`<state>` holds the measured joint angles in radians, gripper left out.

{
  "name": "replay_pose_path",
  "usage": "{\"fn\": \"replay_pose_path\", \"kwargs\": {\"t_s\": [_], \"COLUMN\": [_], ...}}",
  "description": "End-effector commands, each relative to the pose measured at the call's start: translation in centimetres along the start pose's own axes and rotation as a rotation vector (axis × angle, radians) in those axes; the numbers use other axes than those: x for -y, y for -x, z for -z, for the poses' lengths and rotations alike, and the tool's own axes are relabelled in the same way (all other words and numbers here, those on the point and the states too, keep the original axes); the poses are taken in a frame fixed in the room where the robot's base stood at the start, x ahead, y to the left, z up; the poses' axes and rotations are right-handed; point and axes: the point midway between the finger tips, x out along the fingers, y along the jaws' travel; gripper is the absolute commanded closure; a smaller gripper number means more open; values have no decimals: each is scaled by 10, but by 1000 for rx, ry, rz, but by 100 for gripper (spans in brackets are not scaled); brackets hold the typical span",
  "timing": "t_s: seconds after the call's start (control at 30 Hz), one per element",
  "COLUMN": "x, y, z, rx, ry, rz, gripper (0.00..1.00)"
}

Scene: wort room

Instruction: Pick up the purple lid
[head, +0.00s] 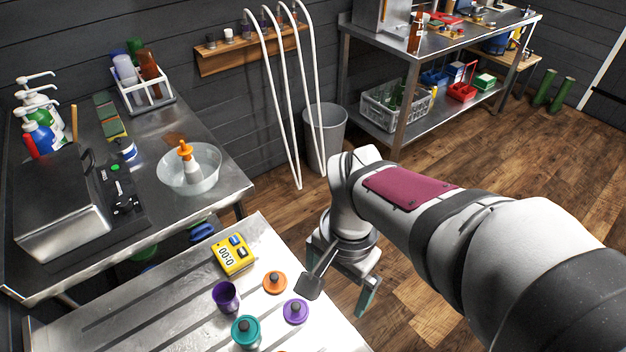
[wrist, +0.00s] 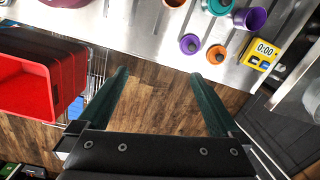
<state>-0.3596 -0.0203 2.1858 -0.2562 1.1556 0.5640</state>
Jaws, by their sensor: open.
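The purple lid (head: 295,312) is a small round disc with a dark knob, lying on the metal table near its right edge. In the wrist view the purple lid (wrist: 190,44) is at the upper middle, beyond my fingertips. My gripper (head: 338,292) is open and empty, to the right of the lid in the head view and apart from it. In the wrist view my gripper (wrist: 158,76) has its dark green fingers spread over the floor, just off the table's edge. Nothing hides the lid.
An orange lid (head: 274,282), a purple cup (head: 226,298), a teal lidded jar (head: 245,332) and a yellow timer (head: 233,256) stand close around it on the grooved metal table (head: 130,305). A red bin (wrist: 30,85) is at left in the wrist view.

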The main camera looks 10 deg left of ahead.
Motion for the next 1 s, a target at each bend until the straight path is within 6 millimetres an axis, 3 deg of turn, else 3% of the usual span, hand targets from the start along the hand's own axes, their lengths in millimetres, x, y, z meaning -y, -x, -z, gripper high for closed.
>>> {"fn": "replay_pose_path", "kwargs": {"t_s": [0.03, 0.1, 0.2, 0.27, 0.5, 0.9, 1.0], "x": [30, 63, 87, 90, 86, 82, 83], "y": [-14, -31, -47, -58, -126, -194, -203], "z": [1, 0, -2, -2, 1, 4, 5], "rx": [-9, -27, -43, -44, -42, -43, -44], "ry": [2, -14, -29, -34, -36, -36, -37], "rz": [-16, -23, -24, -25, -28, -26, -24], "gripper": [0, 0, 0, 0, 0, 0, 0]}}
